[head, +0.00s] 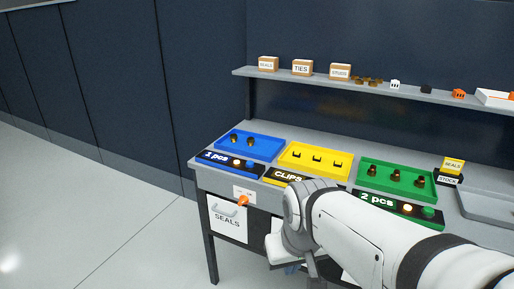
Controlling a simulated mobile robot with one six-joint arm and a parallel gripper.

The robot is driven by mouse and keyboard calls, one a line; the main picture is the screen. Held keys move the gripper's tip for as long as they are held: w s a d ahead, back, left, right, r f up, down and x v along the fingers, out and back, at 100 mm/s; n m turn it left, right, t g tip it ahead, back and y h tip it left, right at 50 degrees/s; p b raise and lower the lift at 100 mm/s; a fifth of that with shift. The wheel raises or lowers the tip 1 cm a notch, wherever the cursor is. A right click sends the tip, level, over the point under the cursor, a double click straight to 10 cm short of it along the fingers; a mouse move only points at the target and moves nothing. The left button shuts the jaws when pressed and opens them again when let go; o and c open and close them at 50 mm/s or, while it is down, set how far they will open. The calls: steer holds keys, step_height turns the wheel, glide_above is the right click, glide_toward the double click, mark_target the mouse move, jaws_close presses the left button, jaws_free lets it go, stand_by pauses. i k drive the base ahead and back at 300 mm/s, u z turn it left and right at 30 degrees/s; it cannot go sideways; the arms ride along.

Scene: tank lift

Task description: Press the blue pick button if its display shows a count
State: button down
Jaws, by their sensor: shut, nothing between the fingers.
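The blue tray (268,150) sits at the left end of the bench with a few small dark parts in it. On the dark panel along its front edge, the display (216,156) reads "1 pcs". To the right of the display are a pale lit lamp (237,161) and the round blue button (249,164). My arm comes in from the lower right, and its white and grey wrist is in front of the bench, right of and below the blue button and apart from it. My gripper's fingers cannot be made out.
A yellow tray (316,148) labelled CLIPS and a green tray (411,173) with a "2 pcs" display (376,199) stand to the right. A shelf (300,79) above holds small boxes. An orange knob (243,200) sticks out of the bench front. The floor at left is clear.

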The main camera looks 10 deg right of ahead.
mark_target(250, 164)
steer(key=i, duration=1)
steer(key=z, duration=0.05)
